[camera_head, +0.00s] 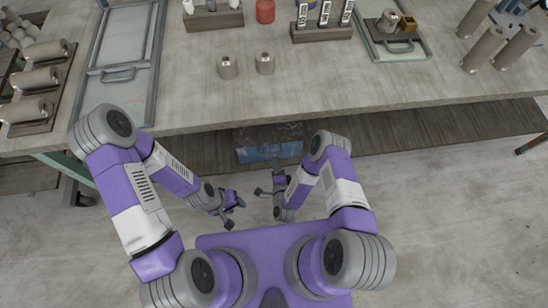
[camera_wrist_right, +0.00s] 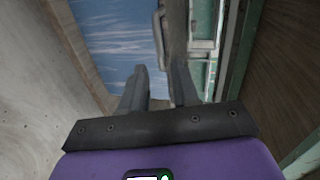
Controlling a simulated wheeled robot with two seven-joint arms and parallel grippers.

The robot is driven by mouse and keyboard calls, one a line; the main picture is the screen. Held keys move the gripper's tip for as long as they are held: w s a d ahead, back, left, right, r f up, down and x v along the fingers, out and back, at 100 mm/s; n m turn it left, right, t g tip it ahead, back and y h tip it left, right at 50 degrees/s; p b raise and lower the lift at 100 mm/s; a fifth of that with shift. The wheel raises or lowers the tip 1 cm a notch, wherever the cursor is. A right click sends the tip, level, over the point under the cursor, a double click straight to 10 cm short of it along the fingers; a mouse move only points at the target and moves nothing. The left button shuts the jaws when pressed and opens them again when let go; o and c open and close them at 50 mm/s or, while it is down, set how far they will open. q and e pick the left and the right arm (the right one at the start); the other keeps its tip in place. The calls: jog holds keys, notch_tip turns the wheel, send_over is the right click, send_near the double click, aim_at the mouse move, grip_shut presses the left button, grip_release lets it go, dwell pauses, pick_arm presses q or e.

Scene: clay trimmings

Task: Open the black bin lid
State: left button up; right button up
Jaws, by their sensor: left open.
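Under the table's front edge, in the head view, sits a blue-fronted bin (camera_head: 270,152) with a dark top. The wrist view shows a blue streaked panel (camera_wrist_right: 118,40) beside a grey upright bar (camera_wrist_right: 160,35). My right gripper (camera_wrist_right: 161,74) is open, its fingers apart and pointing toward the panel and bar; contact cannot be told. In the head view it is just in front of the blue front. My left gripper (camera_head: 236,212) is open and empty, lower left of the bin, above the floor.
The worktable (camera_head: 180,105) overhangs the bin. A green frame (camera_wrist_right: 212,45) is right of the bar in the wrist view. The front floor is clear.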

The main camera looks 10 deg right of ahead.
jog(key=shift+m+t, duration=0.3)
jog(key=shift+m, duration=0.1)
jog(key=b+x, duration=0.3)
jog(key=x, duration=0.4)
jog(key=shift+w+f, duration=0.2)
jog(key=shift+d, duration=0.1)
jog(key=shift+c, duration=0.3)
grip_shut()
